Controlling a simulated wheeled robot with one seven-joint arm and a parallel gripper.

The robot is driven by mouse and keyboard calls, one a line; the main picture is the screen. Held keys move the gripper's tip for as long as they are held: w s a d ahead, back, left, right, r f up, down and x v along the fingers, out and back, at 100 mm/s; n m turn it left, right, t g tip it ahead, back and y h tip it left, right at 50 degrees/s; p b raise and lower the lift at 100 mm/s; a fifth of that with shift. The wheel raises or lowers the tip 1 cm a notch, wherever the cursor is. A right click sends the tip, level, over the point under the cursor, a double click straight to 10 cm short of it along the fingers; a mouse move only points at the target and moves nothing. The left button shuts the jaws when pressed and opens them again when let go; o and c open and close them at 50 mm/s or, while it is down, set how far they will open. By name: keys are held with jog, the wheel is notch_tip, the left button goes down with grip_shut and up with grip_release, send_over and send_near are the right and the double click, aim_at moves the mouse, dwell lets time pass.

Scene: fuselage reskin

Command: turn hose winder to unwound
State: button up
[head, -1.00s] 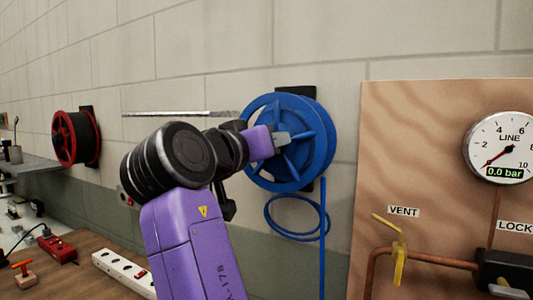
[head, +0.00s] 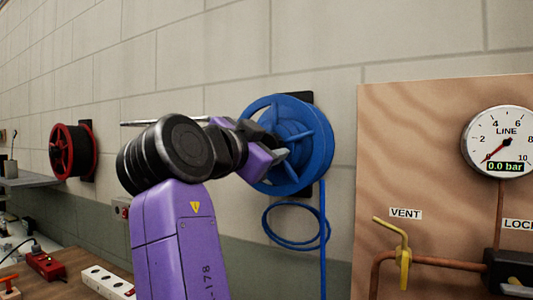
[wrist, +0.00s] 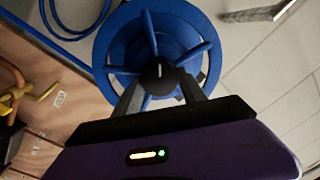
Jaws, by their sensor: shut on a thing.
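The hose winder is a blue spoked reel (head: 319,140) mounted on the block wall, with blue hose hanging in a loop (head: 268,226) below it. My gripper (head: 284,152) reaches the middle of the reel from the left. In the wrist view the reel (wrist: 106,48) faces me, with a dark round hub (wrist: 158,74) bearing a white mark at its centre. My gripper's two dark fingers (wrist: 160,84) stand on either side of the hub and are shut on it. My gripper's body hides part of the reel's lower edge in the wrist view.
A wooden panel (head: 420,110) with a line gauge (head: 499,142) and a yellow vent handle (head: 404,262) stands to the right. A red reel (head: 60,150) hangs on the wall at left. A white power strip (head: 104,281) lies on the bench at lower left.

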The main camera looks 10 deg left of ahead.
jog(key=shift+f+m+h+b, duration=0.2)
jog(key=shift+m+b, duration=0.5)
jog(key=shift+m, duration=1.5)
jog(key=shift+f+m+h+b, duration=0.15)
jog(key=shift+m+b, duration=0.55)
jog(key=shift+m, duration=1.5)
jog(key=o, duration=1.4)
jog(key=shift+c, duration=0.2)
jog(key=shift+r, duration=0.1)
jog(key=b+v, duration=0.1)
jog(key=v, duration=0.6)
jog(key=shift+s, duration=0.4)
